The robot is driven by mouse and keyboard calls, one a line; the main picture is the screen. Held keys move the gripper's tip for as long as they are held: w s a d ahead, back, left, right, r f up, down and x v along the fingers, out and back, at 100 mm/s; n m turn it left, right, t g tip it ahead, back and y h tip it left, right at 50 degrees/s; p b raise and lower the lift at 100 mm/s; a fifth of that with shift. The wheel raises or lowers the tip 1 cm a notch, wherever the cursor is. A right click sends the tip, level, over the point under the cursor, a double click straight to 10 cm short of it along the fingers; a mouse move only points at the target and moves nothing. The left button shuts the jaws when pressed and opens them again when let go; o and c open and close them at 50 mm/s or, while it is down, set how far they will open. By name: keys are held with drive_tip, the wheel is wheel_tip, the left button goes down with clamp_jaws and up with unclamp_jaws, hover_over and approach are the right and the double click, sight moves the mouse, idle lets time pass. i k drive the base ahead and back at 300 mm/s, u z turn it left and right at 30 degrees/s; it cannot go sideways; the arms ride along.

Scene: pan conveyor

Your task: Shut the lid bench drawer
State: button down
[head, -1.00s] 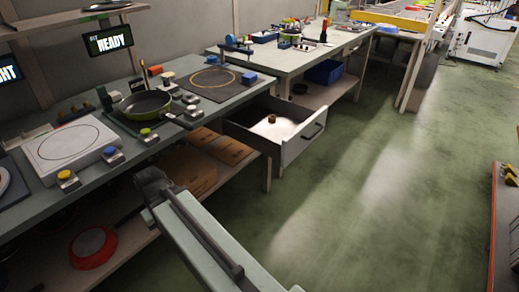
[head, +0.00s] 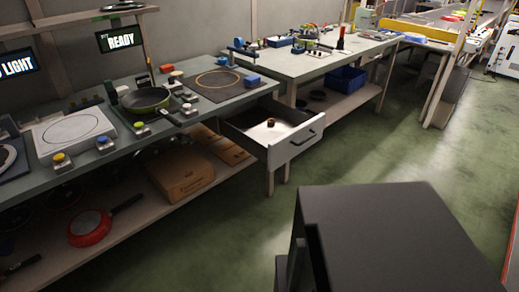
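The lid bench drawer (head: 288,151) stands pulled out from under the bench top (head: 204,110), right of the middle of the head view. A small brown round thing (head: 270,122) lies inside on the light drawer floor. My gripper does not show in the head view. A large dark block, which seems to be part of my own arm, fills the lower right close to the camera. It is apart from the drawer in the picture.
A green pan (head: 146,98) sits on the bench. A red pan (head: 89,228) and a cardboard box (head: 181,176) lie on the shelf below. A second bench (head: 300,65) with a blue bin (head: 346,79) stands beyond the drawer. Green floor (head: 370,150) lies open right of the drawer.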

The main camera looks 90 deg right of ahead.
sight(294, 131)
drive_tip(key=u, duration=0.4)
drive_tip(key=i, duration=0.45)
drive_tip(key=z, duration=2.65)
